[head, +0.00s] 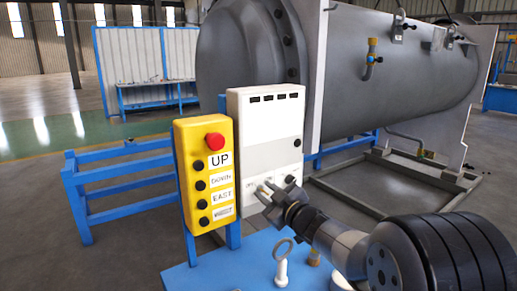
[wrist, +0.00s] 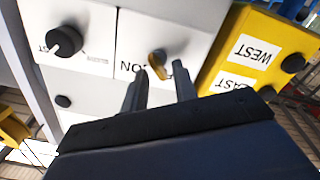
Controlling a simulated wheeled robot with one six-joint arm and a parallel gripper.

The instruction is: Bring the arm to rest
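My gripper (head: 268,194) is at the front of a white control box (head: 268,107), near its lower knobs. In the wrist view my gripper (wrist: 159,68) has its two fingers apart. A brass-coloured knob (wrist: 157,60) on a white plate, with a label partly reading "ON", shows between and just beyond the fingertips. I cannot tell whether the fingers touch it. A black knob (wrist: 65,41) is on the plate to the left. My arm reaches in from the lower right in the head view.
A yellow button box (head: 188,150) with a red button (head: 214,141) stands just left of the white box. A ring-topped pin (head: 282,262) rises from the blue surface (head: 236,270) below. The large grey shell (head: 365,70) lies behind. Blue rails (head: 120,170) stand at left.

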